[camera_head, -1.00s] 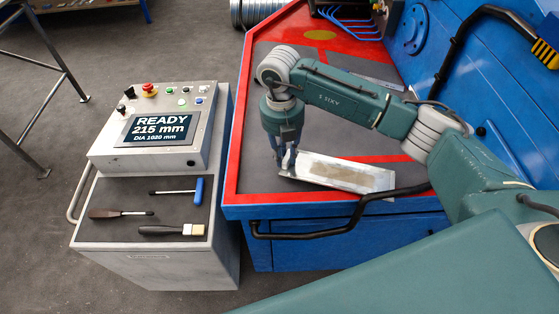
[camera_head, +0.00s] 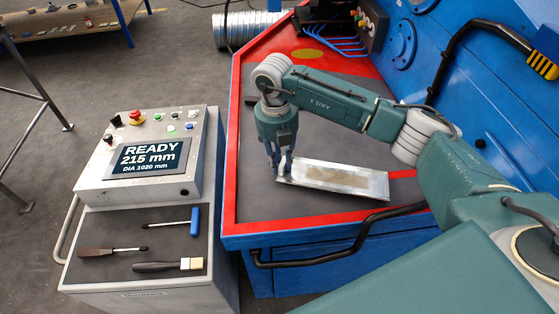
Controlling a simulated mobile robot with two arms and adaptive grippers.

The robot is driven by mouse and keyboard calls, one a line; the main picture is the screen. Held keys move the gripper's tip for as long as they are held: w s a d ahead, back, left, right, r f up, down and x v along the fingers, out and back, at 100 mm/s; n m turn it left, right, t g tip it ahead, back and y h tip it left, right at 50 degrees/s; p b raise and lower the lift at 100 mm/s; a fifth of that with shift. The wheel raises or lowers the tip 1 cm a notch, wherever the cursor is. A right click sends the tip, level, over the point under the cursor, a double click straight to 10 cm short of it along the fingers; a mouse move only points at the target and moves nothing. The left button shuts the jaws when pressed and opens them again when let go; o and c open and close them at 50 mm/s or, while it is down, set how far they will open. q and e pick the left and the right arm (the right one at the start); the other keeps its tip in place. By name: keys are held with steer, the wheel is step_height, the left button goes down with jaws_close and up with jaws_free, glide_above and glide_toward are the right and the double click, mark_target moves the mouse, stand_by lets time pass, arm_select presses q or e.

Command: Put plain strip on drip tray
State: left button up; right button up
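A flat metal strip (camera_head: 335,179) with a brownish patch along its middle is at the front of the red-edged work surface; I cannot tell whether it is lifted or resting. My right gripper (camera_head: 280,176) points down at the strip's left end, with its fingertips at that end. The fingers look close together on it, though the contact is small in view. My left gripper is not in view. I cannot make out a drip tray for sure.
A control console (camera_head: 150,160) stands at the left, with screwdrivers and a brush on its dark shelf (camera_head: 140,240). A black handrail (camera_head: 330,250) runs along the machine's front edge. Blue cables (camera_head: 335,44) lie at the back. The dark surface left of the strip is clear.

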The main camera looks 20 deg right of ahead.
steer(key=o, duration=0.4)
steer(key=shift+r, duration=0.1)
step_height(320, 180, up, 12)
steer(key=shift+w+a, duration=0.2)
steer(key=shift+a, duration=0.1)
stand_by(0.3)
